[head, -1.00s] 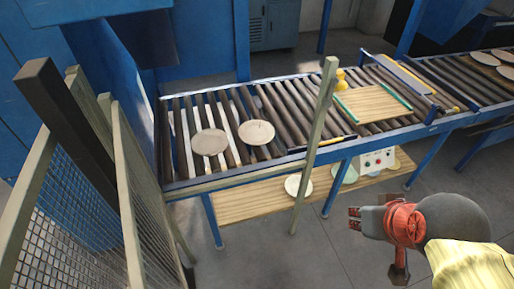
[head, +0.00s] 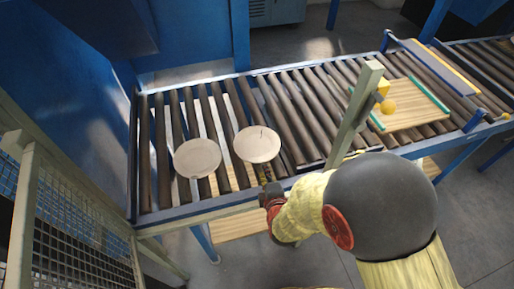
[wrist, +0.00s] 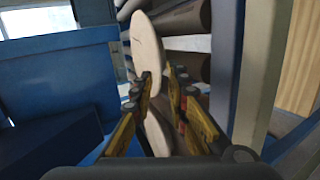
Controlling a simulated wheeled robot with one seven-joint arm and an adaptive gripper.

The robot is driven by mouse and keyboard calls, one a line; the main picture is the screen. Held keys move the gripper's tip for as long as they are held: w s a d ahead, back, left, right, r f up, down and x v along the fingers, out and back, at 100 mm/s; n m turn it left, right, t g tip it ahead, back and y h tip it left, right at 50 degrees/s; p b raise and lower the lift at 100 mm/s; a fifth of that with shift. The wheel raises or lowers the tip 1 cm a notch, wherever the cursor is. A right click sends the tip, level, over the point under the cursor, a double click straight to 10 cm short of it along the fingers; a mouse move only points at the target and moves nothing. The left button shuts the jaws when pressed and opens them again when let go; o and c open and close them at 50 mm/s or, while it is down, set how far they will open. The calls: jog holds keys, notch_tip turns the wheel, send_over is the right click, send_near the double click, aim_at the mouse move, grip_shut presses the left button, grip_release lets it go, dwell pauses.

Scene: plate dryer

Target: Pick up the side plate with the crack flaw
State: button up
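Two pale side plates lie flat on the roller conveyor in the head view. The right plate (head: 257,144) has a thin dark line near its far edge, like a crack. The left plate (head: 197,158) shows no clear mark. My gripper (head: 264,183) is at the conveyor's front edge, just in front of the right plate. In the wrist view my gripper (wrist: 160,82) has its yellow fingers apart with nothing held. Beyond the fingertips is a plate (wrist: 147,43) with a thin dark line. Another pale plate surface (wrist: 155,128) shows between the fingers, partly hidden.
A wooden post (head: 352,122) stands at the conveyor's front, right of my gripper. A wooden board (head: 415,108) with green edges and a yellow knob lies further right. A mesh fence (head: 75,235) is at the left. A wooden shelf (head: 235,226) is below.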

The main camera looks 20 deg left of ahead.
aim_at(261, 162)
jog(key=b+x, duration=0.2)
jog(key=x, duration=0.5)
jog(key=shift+w+a+f+b, duration=0.2)
jog(key=shift+a+b, duration=0.1)
jog(key=shift+b, duration=0.1)
jog(key=shift+r, duration=0.1)
grip_shut()
